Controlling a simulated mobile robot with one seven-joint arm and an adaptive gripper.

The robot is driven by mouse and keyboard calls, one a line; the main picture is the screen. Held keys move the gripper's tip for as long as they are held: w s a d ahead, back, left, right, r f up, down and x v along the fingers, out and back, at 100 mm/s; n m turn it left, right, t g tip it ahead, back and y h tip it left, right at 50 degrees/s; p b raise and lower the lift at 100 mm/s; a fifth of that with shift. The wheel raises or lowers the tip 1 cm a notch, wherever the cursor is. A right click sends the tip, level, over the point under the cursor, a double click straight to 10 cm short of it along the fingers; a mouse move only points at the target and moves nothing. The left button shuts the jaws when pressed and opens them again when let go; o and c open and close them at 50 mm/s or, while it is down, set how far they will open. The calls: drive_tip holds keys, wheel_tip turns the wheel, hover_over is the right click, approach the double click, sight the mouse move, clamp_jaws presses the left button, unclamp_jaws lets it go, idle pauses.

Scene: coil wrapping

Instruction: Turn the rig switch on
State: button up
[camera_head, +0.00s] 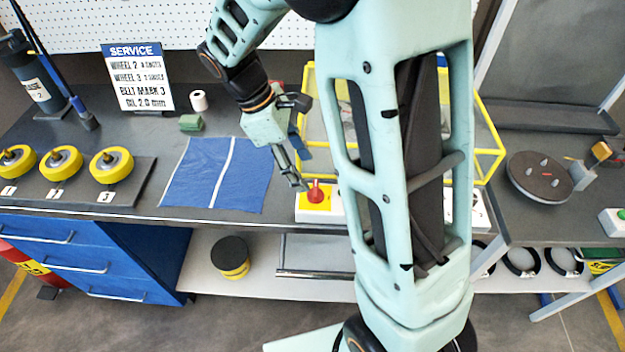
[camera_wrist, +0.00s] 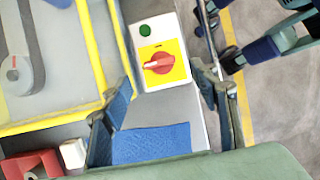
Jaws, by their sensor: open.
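The rig switch is a red rotary knob on a yellow plate (camera_head: 316,196), set in a white box at the bench's front edge. In the wrist view the red knob (camera_wrist: 159,63) shows a pale pointer toward the left, with a dark green round lamp or button (camera_wrist: 145,30) on the same box. My gripper (camera_head: 299,178) is open and empty, just left of and above the switch in the head view. In the wrist view the switch lies just beyond my fingertips (camera_wrist: 160,78), between them; I cannot tell whether they touch it.
A yellow-framed guard (camera_head: 490,150) stands behind the switch, partly hidden by my arm. A blue mat (camera_head: 205,175) lies to the left, with yellow wheels (camera_head: 60,162) farther left. A round turntable (camera_head: 540,175) is at the right. A red object (camera_wrist: 35,165) sits at the wrist view's lower left.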

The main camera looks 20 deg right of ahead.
sight(315, 187)
drive_tip(key=x, duration=0.6)
drive_tip(key=shift+d+f, duration=0.15)
drive_tip(key=shift+f, duration=0.15)
drive_tip(key=c, duration=1.2)
drive_tip(key=shift+o, duration=0.2)
